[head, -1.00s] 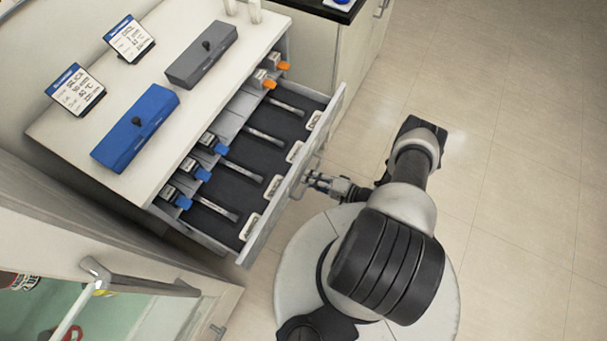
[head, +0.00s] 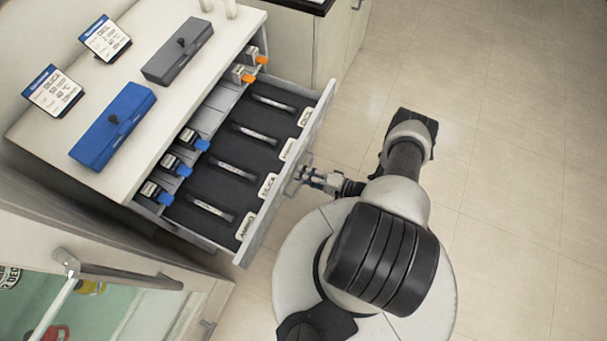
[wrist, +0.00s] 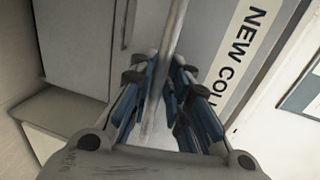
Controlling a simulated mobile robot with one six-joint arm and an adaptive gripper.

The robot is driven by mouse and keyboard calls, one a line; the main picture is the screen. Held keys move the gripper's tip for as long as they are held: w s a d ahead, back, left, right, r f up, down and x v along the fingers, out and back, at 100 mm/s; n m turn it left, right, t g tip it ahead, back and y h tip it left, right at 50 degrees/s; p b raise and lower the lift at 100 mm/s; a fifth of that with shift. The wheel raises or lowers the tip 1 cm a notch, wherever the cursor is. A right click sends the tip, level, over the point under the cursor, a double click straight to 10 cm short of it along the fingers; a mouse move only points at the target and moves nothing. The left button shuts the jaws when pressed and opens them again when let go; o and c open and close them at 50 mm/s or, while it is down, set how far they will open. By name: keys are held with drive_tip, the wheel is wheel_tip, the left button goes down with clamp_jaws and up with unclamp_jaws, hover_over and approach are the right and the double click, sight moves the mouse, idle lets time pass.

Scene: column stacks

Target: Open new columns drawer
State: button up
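The new columns drawer (head: 316,115) stands pulled well out of the white cabinet. Its dark floor holds several slim columns (head: 210,209) in rows, with name tags along the front. My gripper (head: 304,177) is at the outer face of the drawer front, near its middle. In the wrist view, my gripper's blue-padded fingers (wrist: 167,78) sit on both sides of the metal handle bar (wrist: 174,30) and are closed around it. A label (wrist: 235,58) reading "NEW COLU" shows beside the handle, its end cut off.
A blue box (head: 113,127) and a grey box (head: 178,52) stand on the cabinet top, with two sign cards (head: 106,39) behind. Blue- and orange-ended parts line the drawer's rear. A glass-fronted unit (head: 75,310) is at lower left. Floor to the right is clear.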

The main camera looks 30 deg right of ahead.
drive_tip(key=v, duration=1.2)
idle(0.5)
drive_tip(key=w+d+r+n+g+y, duration=0.1)
drive_tip(key=w+r+n+g, duration=0.15)
drive_tip(key=r, duration=0.45)
drive_tip(key=w+d+r+n+g+y, duration=0.1)
drive_tip(key=w+d+r+n+g, duration=0.2)
drive_tip(key=r, duration=0.4)
drive_tip(key=w+a+r+n+g+h, duration=0.15)
drive_tip(key=a+r+g, duration=0.25)
drive_tip(key=r, duration=0.6)
drive_tip(key=w+a+r+n+g+h, duration=0.1)
drive_tip(key=a+r+g+h, duration=0.3)
drive_tip(key=r, duration=0.7)
drive_tip(key=s+a+r+n+t+h, duration=0.1)
drive_tip(key=s+a+r+t+h, duration=0.1)
drive_tip(key=s+a+r, duration=0.4)
drive_tip(key=s+a+r+n+t+h, duration=0.1)
drive_tip(key=s+a+r+t+h, duration=0.2)
drive_tip(key=r, duration=0.9)
drive_tip(key=s+a, duration=0.2)
drive_tip(key=s, duration=0.2)
drive_tip(key=shift+a+n+h, duration=0.35)
drive_tip(key=shift+a+n, duration=0.05)
